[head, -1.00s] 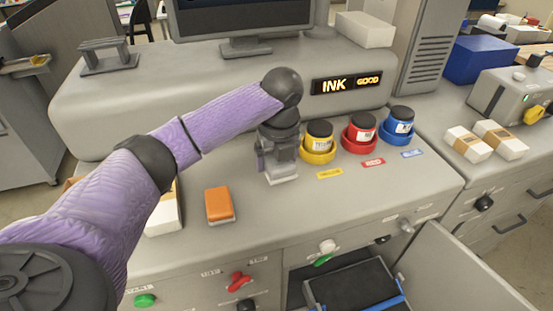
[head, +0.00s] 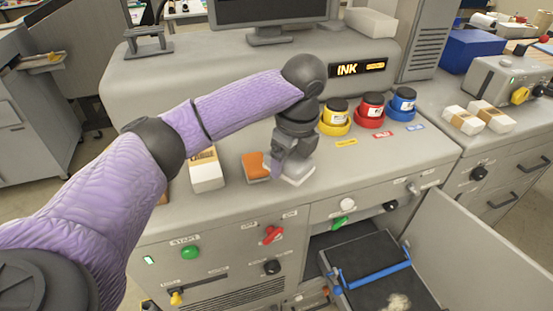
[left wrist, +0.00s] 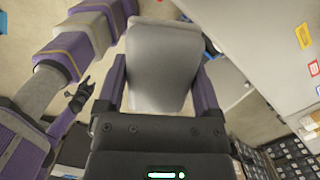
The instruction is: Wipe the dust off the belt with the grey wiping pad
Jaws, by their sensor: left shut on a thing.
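The grey wiping pad (head: 298,172) is held by my left gripper (head: 287,158), low over the counter. In the left wrist view the pad (left wrist: 163,65) shows large between the two purple fingers of my left gripper (left wrist: 160,88). The belt (head: 362,262) is the dark surface with a blue bar in the open bay below the counter front. A pale patch of dust (head: 398,302) lies on it at the bottom of the picture. The pad is up and left of the belt, apart from it.
An orange block (head: 256,167) is close beside my left gripper, and a white box (head: 206,172) stands left of it. Yellow, red and blue ink jars (head: 371,108) stand at the counter's back right. An open door panel (head: 465,240) bounds the belt bay on the right.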

